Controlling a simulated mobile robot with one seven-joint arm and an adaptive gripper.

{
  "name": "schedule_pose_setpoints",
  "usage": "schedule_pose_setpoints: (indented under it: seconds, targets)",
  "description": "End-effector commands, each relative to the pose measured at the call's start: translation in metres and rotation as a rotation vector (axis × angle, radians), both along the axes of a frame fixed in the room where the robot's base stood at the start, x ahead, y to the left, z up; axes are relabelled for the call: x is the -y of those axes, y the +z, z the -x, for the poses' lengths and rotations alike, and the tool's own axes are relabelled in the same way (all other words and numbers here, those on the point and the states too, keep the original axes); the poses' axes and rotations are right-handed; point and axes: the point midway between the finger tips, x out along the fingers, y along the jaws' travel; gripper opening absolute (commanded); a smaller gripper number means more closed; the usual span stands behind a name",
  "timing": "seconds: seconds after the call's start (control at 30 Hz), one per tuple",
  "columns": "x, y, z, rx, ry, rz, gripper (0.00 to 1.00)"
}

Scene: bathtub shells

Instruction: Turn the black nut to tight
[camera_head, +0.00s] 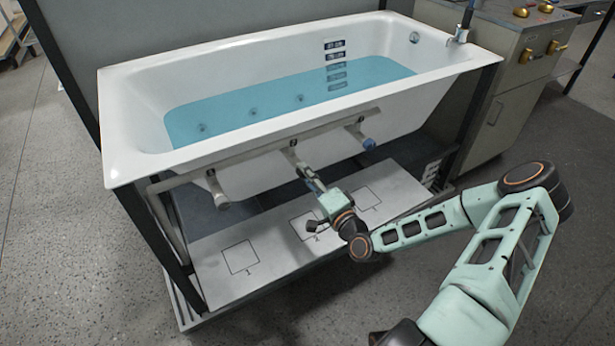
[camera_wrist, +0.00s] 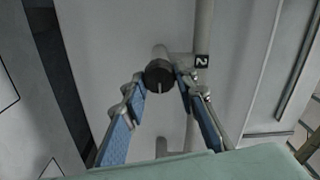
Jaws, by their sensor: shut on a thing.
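The black nut (camera_wrist: 158,74) is a dark round cap with a pale line on its face, pointing down in the wrist view. It sits on the end of a grey pipe branch beside a label marked 2 (camera_wrist: 202,61). My gripper (camera_wrist: 161,84) has one blue-padded finger on each side of the nut and is shut on it. In the head view my gripper (camera_head: 305,175) reaches the middle branch under the tub's front rim; the nut is hidden there.
The grey pipe (camera_head: 250,153) runs along the white bathtub (camera_head: 120,120), which holds blue water. A panel with marked squares (camera_head: 212,243) lies below. Dark frame posts stand at both sides.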

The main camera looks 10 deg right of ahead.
Motion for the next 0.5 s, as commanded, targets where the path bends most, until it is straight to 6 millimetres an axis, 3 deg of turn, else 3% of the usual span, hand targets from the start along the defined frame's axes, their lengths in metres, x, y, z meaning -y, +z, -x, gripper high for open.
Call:
schedule_pose_setpoints:
  seconds: [0.5]
  targets:
    - [-0.0014,-0.0016,0.0013,-0.016,0.003,-0.038,0.02]
